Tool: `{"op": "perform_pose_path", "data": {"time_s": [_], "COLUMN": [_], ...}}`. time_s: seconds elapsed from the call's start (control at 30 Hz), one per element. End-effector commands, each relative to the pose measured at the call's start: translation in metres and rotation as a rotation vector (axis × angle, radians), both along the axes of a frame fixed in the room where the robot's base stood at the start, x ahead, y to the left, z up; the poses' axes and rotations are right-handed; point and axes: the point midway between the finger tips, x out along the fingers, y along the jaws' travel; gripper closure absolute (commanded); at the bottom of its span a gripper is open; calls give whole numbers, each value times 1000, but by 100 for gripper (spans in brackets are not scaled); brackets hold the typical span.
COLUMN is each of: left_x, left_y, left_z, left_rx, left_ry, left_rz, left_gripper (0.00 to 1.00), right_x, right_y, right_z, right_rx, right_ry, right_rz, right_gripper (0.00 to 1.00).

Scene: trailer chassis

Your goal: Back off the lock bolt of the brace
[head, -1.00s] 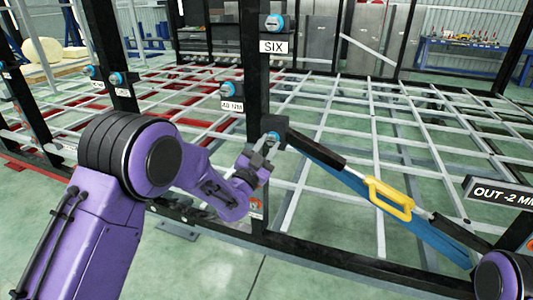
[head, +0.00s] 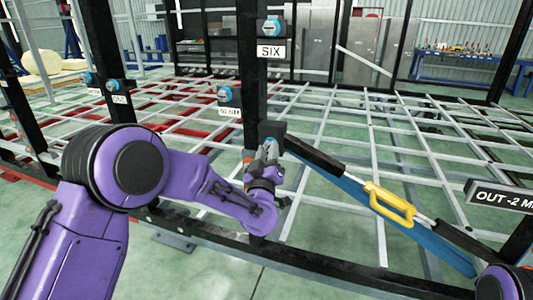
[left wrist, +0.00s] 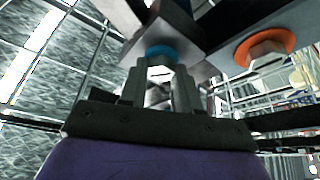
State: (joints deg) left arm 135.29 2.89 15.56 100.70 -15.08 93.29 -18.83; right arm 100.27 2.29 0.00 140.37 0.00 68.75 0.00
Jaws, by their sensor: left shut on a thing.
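The brace (head: 315,155) is a dark bar with a yellow handle (head: 390,203). It slopes down to the right from a dark block on the black post marked SIX. A bolt with a blue collar (left wrist: 160,52) sits on that block, and its collar partly shows in the head view (head: 271,142). My left gripper (head: 266,160) is at this bolt, below the block. In the left wrist view its two fingers (left wrist: 158,88) are closed on the bolt head, just under the blue collar. The fingers cover much of the head. My right gripper is out of view.
A bolt with an orange collar (left wrist: 265,48) is close to the right of the fingers. A sign reading OUT -2 MM (head: 502,194) stands at right. The chassis grid fills the background.

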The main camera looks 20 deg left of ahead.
Motion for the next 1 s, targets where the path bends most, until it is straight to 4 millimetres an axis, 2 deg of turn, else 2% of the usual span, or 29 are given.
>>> {"op": "perform_pose_path", "data": {"time_s": [1.0], "left_x": [1], "left_y": [-4], "left_z": [12], "left_rx": [-966], "left_ry": [24], "left_rz": [-5], "left_gripper": [99], "right_x": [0], "right_y": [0], "right_z": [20], "right_rx": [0], "right_ry": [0], "right_rz": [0], "right_gripper": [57]}}
